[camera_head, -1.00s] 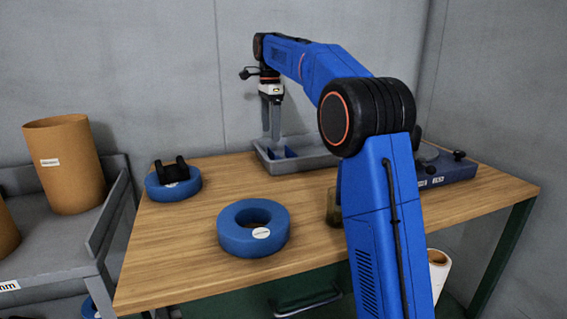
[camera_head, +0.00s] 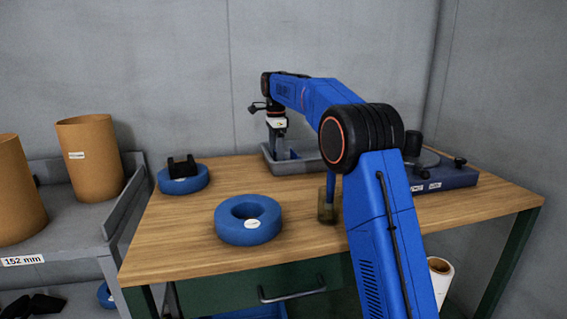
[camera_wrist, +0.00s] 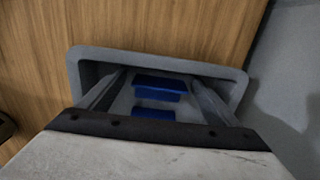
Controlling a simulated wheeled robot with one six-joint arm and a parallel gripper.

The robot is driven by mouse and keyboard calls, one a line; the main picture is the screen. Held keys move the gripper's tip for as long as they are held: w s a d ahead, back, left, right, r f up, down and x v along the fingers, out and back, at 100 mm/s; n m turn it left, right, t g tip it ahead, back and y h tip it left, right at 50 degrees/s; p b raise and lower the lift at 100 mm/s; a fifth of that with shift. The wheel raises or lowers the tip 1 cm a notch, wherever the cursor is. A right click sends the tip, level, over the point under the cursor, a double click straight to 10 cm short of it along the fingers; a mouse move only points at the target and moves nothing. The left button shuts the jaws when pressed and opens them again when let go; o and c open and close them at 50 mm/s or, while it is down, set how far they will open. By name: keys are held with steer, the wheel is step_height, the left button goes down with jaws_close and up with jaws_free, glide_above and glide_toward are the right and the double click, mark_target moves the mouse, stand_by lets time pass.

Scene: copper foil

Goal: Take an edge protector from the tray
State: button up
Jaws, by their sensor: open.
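The grey tray (camera_head: 313,164) stands at the back of the wooden table, and its rim (camera_wrist: 160,56) fills the middle of the wrist view. Two blue edge protectors lie in it: one farther up the picture (camera_wrist: 160,86) and one below it (camera_wrist: 154,114). My gripper (camera_head: 283,150) points down into the tray. In the wrist view my gripper (camera_wrist: 158,92) is open, one finger on each side of the blue pieces. I cannot tell whether the fingers touch them. In the head view the pieces are mostly hidden by my gripper and the tray wall.
A blue ring (camera_head: 248,232) lies on the table's front left. Another blue ring (camera_head: 190,184) behind it bears a black cradle (camera_head: 182,166). A brown jar (camera_head: 327,207) stands near my arm. A dark blue device (camera_head: 447,177) is at the right. Cardboard tubes (camera_head: 91,160) stand on a left shelf.

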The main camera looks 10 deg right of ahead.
steer(key=c, duration=1.1)
